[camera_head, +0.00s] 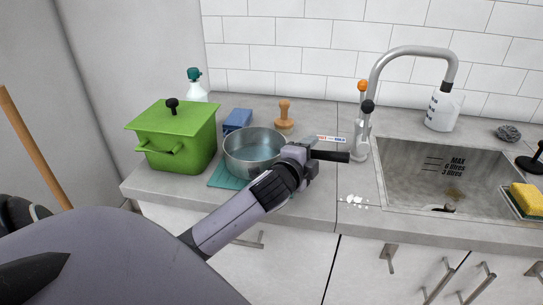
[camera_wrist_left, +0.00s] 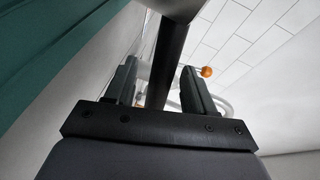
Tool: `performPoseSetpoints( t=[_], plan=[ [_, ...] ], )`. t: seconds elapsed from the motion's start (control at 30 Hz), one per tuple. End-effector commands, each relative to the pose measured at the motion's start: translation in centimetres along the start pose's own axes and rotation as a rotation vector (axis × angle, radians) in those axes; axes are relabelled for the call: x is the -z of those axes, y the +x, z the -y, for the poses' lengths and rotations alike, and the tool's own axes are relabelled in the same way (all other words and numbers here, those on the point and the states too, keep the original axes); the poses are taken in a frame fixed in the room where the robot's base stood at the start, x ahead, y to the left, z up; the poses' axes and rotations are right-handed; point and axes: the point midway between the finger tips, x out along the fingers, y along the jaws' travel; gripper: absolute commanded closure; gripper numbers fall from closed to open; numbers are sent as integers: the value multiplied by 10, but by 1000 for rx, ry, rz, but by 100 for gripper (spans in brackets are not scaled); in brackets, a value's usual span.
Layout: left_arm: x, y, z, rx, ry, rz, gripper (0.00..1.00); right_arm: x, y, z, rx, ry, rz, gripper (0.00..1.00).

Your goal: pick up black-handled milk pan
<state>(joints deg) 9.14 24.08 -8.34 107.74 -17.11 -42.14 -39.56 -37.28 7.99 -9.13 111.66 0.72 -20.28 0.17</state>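The milk pan (camera_head: 240,160) is a round steel pan on a teal mat (camera_head: 222,180) on the left counter. Its black handle (camera_head: 333,156) points right toward the tap. My left gripper (camera_head: 310,158) is at the handle, close to the pan's right side. In the left wrist view the black handle (camera_wrist_left: 168,60) passes between the two fingers of my left gripper (camera_wrist_left: 160,85). A gap shows between the handle and the left finger; the right finger is close to it or touching. The fingers look open around the handle. My right gripper is not in view.
A green lidded pot (camera_head: 178,140) stands left of the pan. A blue sponge (camera_head: 237,119), a spray bottle (camera_head: 195,88) and a wooden-handled tool (camera_head: 284,112) are behind. The tap (camera_head: 372,100) and sink (camera_head: 440,175) are to the right. White crumbs (camera_head: 353,200) lie in front.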

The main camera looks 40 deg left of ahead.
Motion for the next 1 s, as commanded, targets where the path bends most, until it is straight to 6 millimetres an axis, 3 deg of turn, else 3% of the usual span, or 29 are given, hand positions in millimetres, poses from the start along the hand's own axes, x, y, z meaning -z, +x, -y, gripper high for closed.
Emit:
performPoseSetpoints(
  t=[0.03,0.17,0.67,1.0],
  plan=[
    [0,0,0,0,0,0,59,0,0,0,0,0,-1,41],
    [0,0,0,-1,0,0,100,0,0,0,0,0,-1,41],
    [0,-1,5,7,3,-1,100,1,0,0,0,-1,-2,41],
    [4,-4,25,9,4,-1,100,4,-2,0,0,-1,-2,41]
  ],
)
